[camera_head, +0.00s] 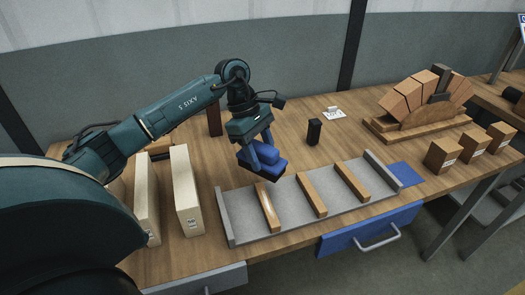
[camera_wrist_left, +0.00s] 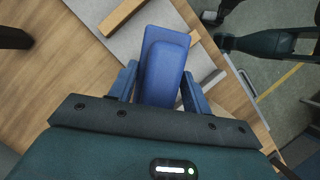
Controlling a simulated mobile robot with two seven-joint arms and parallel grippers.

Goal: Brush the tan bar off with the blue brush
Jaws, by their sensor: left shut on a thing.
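My left gripper (camera_head: 262,152) is shut on the blue brush (camera_head: 264,168), a blue block with a raised grip. The brush also shows between the fingers in the left wrist view (camera_wrist_left: 165,68). It is held near the back edge of a grey tray (camera_head: 238,227), just behind the leftmost bar. Three tan bars lie crosswise in the tray: a left bar (camera_head: 267,207), a middle bar (camera_head: 312,194) and a right bar (camera_head: 352,181). The left bar looks shinier than the others. I cannot tell whether the brush touches anything. My right gripper is not in view.
Pale blocks (camera_head: 185,190) stand left of the tray. A small black block (camera_head: 314,132) and a white card (camera_head: 334,113) are behind it. A brick arch on a wooden base (camera_head: 414,128) and several loose bricks (camera_head: 443,155) are at right. A blue drawer (camera_head: 369,232) projects in front.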

